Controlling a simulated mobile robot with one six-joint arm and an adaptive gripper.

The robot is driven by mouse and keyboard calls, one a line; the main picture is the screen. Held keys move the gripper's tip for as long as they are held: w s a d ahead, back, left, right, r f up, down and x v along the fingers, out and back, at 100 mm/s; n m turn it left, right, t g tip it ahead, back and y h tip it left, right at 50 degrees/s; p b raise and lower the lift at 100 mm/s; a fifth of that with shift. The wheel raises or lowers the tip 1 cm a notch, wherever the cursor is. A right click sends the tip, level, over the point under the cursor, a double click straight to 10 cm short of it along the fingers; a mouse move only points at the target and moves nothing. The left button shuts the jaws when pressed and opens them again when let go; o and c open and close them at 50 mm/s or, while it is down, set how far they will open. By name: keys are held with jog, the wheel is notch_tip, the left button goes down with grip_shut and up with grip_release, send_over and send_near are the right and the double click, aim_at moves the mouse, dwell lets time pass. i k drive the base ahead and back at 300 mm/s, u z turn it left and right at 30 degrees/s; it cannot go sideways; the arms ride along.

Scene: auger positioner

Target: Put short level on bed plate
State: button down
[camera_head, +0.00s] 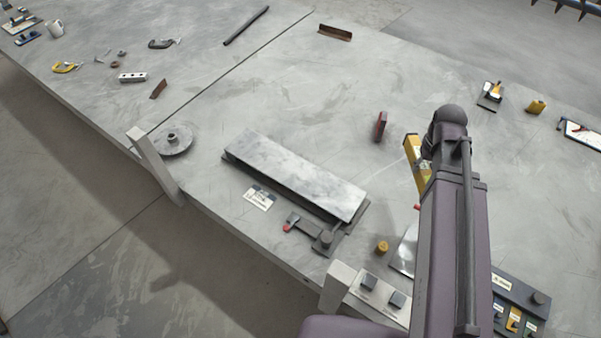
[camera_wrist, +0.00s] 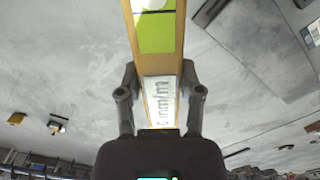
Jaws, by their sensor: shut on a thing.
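The short level is a yellow bar with a bright green-yellow vial window and a white label; in the wrist view the short level (camera_wrist: 157,50) runs up between the fingers of my gripper (camera_wrist: 160,78), which are shut on it from both sides. In the head view the short level (camera_head: 412,157) shows as a yellow strip just left of my arm, right of the bed plate; my arm hides part of it and the gripper. The bed plate (camera_head: 290,172) is a pale grey slab on a darker base near the table's front edge, with its top bare.
A red-ended dark block (camera_head: 380,126) stands between the bed plate and my arm. A clamp with a red knob (camera_head: 318,230) and a white card (camera_head: 260,197) lie before the plate. A round flanged disc (camera_head: 173,140) lies to its left. A small brass cylinder (camera_head: 382,247) stands at right.

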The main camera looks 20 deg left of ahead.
aim_at(291, 170)
jog(key=z, duration=0.05)
jog(key=k, duration=1.7)
jog(key=u, duration=0.7)
jog(key=i, duration=1.4)
jog(key=u, duration=0.05)
